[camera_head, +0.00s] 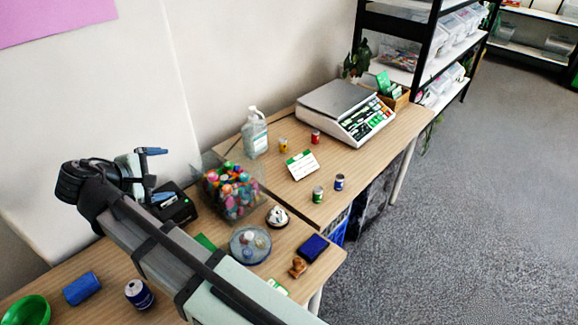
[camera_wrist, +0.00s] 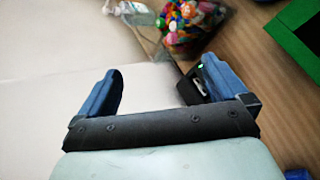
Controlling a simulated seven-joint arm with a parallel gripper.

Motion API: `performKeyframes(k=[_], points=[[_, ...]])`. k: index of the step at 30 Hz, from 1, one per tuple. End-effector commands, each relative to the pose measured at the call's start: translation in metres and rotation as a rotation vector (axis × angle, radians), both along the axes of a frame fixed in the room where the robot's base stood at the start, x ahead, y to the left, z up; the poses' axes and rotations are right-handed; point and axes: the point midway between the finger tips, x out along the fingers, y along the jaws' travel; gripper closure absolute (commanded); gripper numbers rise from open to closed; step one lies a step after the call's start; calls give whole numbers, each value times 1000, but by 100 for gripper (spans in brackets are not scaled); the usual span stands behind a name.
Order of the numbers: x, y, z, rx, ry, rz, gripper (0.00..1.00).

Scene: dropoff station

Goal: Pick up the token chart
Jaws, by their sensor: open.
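A flat green piece (camera_head: 205,242) lies on the near table, largely hidden behind my arm; I cannot tell for sure that it is the token chart. A green-and-white edge (camera_head: 277,286) shows on the arm's other side. In the wrist view a green board (camera_wrist: 298,38) is cut off at the upper right. My gripper (camera_head: 155,175) is open and empty, above the back left of the near table by the wall. Its blue fingers (camera_wrist: 160,75) are wide apart, with the board off to their right.
A clear bin of colourful balls (camera_head: 229,187) and a black device (camera_head: 174,207) stand near my gripper. A round clear dish (camera_head: 250,245), bell (camera_head: 279,216), blue pad (camera_head: 313,248), green bowl (camera_head: 28,311) and scale (camera_head: 345,110) stand about. A white card (camera_head: 303,166) stands farther back.

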Motion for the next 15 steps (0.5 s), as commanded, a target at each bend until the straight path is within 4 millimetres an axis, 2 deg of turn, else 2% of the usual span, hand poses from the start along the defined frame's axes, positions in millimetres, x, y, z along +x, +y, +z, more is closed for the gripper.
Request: performKeyframes(k=[1, 3, 15], points=[[18, -7, 0, 53, 7, -66, 0], [38, -18, -1, 129, 14, -154, 0], [139, -93, -4, 526, 21, -693, 0]])
